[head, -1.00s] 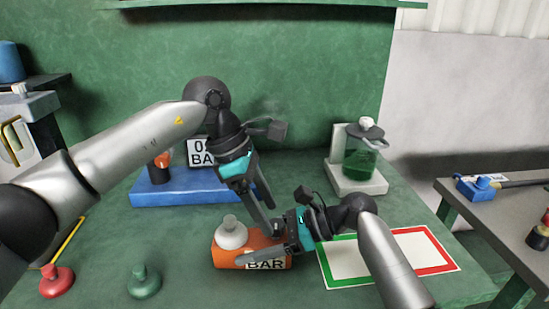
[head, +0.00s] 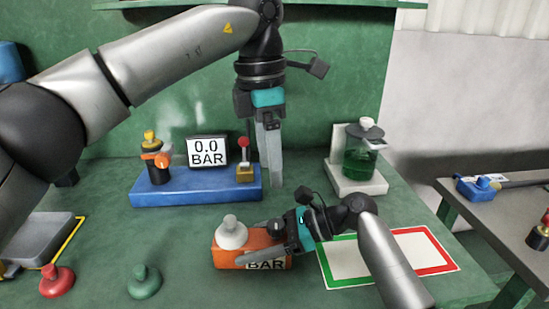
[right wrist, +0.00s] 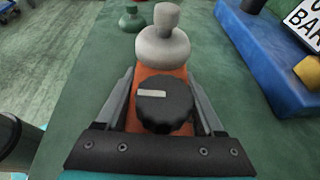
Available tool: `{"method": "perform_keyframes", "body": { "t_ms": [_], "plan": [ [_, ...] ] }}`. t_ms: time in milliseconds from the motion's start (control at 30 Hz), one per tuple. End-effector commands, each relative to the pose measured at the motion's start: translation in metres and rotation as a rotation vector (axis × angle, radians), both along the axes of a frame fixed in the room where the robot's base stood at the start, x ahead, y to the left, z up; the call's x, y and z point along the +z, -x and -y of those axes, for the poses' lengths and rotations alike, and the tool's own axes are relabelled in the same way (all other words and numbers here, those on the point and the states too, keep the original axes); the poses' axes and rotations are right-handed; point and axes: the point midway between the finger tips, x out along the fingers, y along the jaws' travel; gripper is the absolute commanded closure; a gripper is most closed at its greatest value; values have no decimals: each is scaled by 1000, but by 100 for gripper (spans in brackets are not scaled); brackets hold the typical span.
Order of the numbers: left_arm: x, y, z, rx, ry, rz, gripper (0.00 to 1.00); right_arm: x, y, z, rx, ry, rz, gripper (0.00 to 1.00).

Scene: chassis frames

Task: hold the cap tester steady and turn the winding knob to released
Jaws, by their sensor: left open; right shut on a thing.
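The cap tester (head: 226,257) is an orange block with a white domed cap on its left end and a label reading BAR. It lies on the green bench, and also shows in the right wrist view (right wrist: 150,78). My right gripper (head: 245,243) is shut on its body, one finger along each side. The black ribbed winding knob (right wrist: 170,115) sits on the orange body between those fingers. Its white mark points left in the right wrist view. My left gripper (head: 275,184) is open and empty, pointing down above and behind the tester.
A blue stand (head: 200,190) with a 0.0 BAR display (head: 207,151) and a red-tipped lever (head: 244,158) is behind. A red knob (head: 57,281) and a green knob (head: 144,282) stand front left. A bordered white mat (head: 390,257) lies right; a green jar (head: 362,158) stands back right.

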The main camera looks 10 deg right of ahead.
Motion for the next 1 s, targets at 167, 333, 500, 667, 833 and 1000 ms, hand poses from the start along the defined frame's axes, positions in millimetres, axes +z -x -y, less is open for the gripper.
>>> {"method": "perform_keyframes", "body": {
  "t_ms": [167, 333, 500, 667, 833, 1000],
  "plan": [
    [3, 2, 7, 70, -61, 17, 29, 0, 0, 0, 1, 0, 0, 100],
    [3, 2, 8, 91, -76, 22, 29, 0, 0, 0, 1, 0, 0, 100],
    [3, 2, 8, 91, -76, 22, 29, 0, 0, 0, 1, -1, 0, 100],
    [3, 2, 8, 90, -75, 23, 29, 0, 0, 0, 1, -1, 0, 27],
    [3, 2, 8, 89, -75, 22, 29, 0, 0, 0, 1, -1, 0, 8],
    [3, 2, 8, 89, -75, 22, 29, 0, 0, 0, 1, 0, 0, 0]
  ]
}}
